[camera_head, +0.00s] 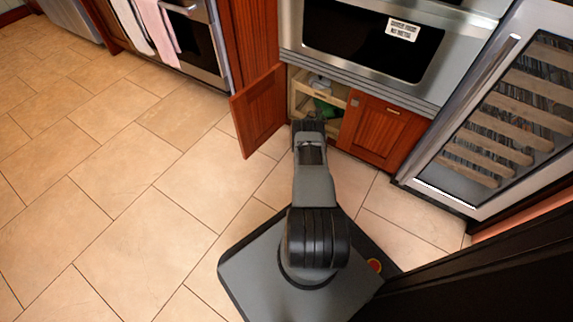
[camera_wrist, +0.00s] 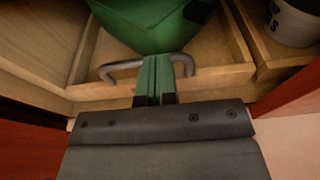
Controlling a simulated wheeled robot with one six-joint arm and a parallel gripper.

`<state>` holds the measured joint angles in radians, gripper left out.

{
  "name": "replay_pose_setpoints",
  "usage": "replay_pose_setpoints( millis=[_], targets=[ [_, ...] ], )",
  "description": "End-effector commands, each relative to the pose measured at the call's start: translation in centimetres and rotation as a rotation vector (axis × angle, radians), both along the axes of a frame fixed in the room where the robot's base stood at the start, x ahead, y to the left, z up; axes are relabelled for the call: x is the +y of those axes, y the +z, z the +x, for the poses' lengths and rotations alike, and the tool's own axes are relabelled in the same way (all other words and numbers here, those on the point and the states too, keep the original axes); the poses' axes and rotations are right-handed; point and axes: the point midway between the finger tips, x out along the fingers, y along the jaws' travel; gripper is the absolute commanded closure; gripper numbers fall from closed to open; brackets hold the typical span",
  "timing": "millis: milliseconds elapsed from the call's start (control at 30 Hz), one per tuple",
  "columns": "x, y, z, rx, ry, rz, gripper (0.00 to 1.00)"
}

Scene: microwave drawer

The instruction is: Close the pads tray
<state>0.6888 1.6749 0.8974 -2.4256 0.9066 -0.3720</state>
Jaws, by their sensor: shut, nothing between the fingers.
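The pads tray looks to be the pale wooden tray with a metal bar handle (camera_wrist: 106,70) on its front wall (camera_wrist: 225,76); the task name is not marked on it. A green soft item (camera_wrist: 150,25) lies in it. The tray sits low inside the open cabinet, and in the head view a wooden tray (camera_head: 298,100) shows partly behind my arm. My gripper (camera_wrist: 165,62) is shut and empty, its green fingers at the middle of the handle, covering part of it. I cannot tell whether they touch it. In the head view my gripper is at the cabinet opening (camera_head: 309,124).
A second wooden compartment with a white container (camera_wrist: 297,20) lies to the right. A microwave (camera_head: 375,40) is above and a wine cooler (camera_head: 500,110) to the right. The tiled floor on the left is clear.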

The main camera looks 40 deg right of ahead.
Motion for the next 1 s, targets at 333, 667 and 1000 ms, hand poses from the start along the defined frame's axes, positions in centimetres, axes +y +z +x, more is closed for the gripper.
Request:
replay_pose_setpoints(
  millis=[333,667,1000],
  targets=[
    [-1.0,0.5,0.0,-0.005,-0.001,-0.007,1.0],
    [1.8,1.7,-0.7,-0.003,0.0,-0.004,1.0],
    [8.7,2.7,-2.6,0.0,0.004,-0.002,1.0]
  ],
)
